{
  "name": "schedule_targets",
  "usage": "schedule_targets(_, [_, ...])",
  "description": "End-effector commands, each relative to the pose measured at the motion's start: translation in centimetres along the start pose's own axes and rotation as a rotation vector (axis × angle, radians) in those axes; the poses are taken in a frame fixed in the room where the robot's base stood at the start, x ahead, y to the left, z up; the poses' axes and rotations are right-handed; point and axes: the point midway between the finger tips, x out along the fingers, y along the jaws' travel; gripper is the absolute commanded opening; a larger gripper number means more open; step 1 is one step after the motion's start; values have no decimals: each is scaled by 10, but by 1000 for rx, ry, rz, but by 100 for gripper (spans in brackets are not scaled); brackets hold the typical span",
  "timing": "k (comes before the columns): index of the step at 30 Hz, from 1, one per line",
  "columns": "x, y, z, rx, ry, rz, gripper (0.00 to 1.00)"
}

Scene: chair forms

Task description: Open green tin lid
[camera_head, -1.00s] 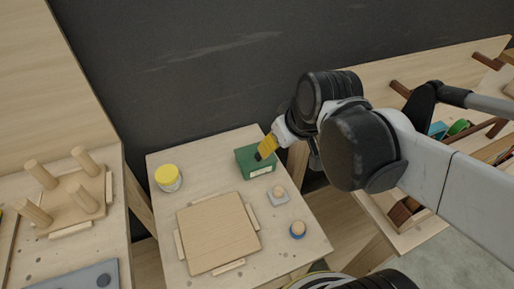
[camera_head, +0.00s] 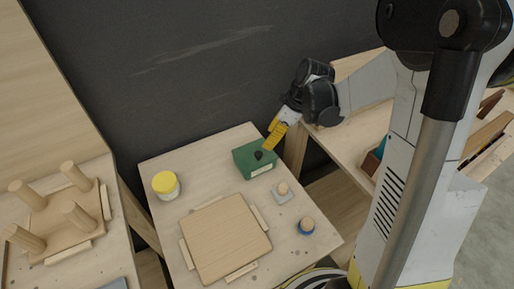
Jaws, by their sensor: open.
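The green tin (camera_head: 251,162) is a box with a pale label on its front, standing at the back right of the middle wooden table. A small dark knob (camera_head: 259,155) shows on its top, and the lid looks closed. My gripper (camera_head: 268,148) has yellow fingers and comes in from the upper right, with its tips at the tin's top right next to the knob. The gripper is open. I cannot tell whether a fingertip touches the knob or the lid.
A jar with a yellow lid (camera_head: 166,185) stands left of the tin. A square wooden board (camera_head: 227,238) lies in front. A pegged wooden form (camera_head: 60,215) is on the left table.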

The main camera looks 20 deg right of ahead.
Motion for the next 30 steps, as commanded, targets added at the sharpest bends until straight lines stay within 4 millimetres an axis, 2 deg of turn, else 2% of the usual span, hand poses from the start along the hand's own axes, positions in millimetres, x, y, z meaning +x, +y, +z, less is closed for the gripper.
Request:
schedule_targets(9, [64, 0, 1, -1, 0, 0, 47])
schedule_targets(15, [92, 0, 0, 1, 0, 1, 47])
schedule_targets(19, [100, 0, 0, 1, 0, 1, 47])
schedule_targets(28, [100, 0, 0, 2, 0, 1, 46])
schedule_targets(30, [100, 0, 0, 2, 0, 1, 24])
